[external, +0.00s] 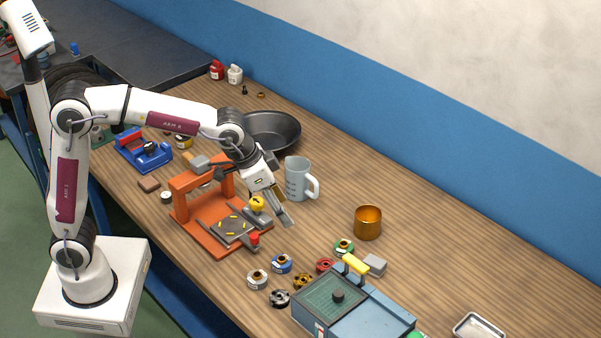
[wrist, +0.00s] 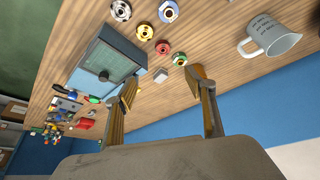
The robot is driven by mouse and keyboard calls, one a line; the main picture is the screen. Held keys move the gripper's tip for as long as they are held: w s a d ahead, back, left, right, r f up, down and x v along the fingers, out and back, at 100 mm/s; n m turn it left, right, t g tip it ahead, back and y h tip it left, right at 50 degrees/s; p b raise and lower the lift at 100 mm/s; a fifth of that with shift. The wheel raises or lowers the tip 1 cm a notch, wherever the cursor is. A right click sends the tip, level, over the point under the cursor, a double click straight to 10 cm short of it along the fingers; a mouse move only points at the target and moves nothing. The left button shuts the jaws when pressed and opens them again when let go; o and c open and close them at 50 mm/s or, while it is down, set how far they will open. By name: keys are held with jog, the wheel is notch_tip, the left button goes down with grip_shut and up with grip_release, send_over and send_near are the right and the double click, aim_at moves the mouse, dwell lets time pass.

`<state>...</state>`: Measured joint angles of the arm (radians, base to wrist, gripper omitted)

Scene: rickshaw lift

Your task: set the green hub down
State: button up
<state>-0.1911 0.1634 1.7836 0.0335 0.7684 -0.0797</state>
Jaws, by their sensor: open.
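The green hub (external: 343,246) is a small ring-shaped piece with a green top. It sits on the wooden table behind the blue-grey box (external: 352,305) in the external view. In the wrist view the green hub (wrist: 180,58) lies beyond my fingertips, at the end of a group of similar hubs. My gripper (external: 280,212) is above the table near the orange press, apart from the green hub. In the wrist view my gripper (wrist: 166,88) has its two fingers spread, with nothing held between them.
Blue (external: 281,263), red (external: 324,266), yellow (external: 303,281), white (external: 257,279) and black (external: 279,298) hubs stand close together. A grey block (external: 375,265), a copper cup (external: 368,222), a mug (external: 297,180) and an orange press (external: 190,211) are nearby. The table is clear at the right back.

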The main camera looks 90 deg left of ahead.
jog(key=s+d+r+m, duration=0.15)
jog(key=s+d, duration=0.25)
jog(key=s, duration=0.4)
jog(key=s+d+r, duration=0.3)
jog(key=s, duration=0.5)
jog(key=s+d+f, duration=0.2)
jog(key=s, duration=0.5)
jog(key=s+d+f+m+t+h, duration=0.1)
jog(key=s+f, duration=0.1)
jog(key=s, duration=0.5)
jog(key=shift+s+d, duration=0.25)
jog(key=shift+d, duration=0.15)
jog(key=shift+o, duration=0.5)
jog(key=w+a+t+y, duration=0.1)
jog(key=w+a, duration=0.3)
jog(key=w, duration=0.5)
jog(key=w+a+t+y, duration=0.1)
jog(key=w+a+t, duration=0.1)
jog(key=w+a, duration=0.5)
jog(key=w+a+t+y, duration=0.1)
jog(key=w+a, duration=0.1)
jog(key=w, duration=1)
jog(key=w+a+f+t+h, duration=0.1)
jog(key=w+a+f+t, duration=0.1)
jog(key=w+a+f, duration=0.2)
jog(key=w+a+f+t+h, duration=0.2)
jog(key=w+a+f, duration=0.2)
jog(key=w+f, duration=0.6)
jog(key=shift+w+a+f, duration=0.35)
jog(key=shift+f, duration=0.25)
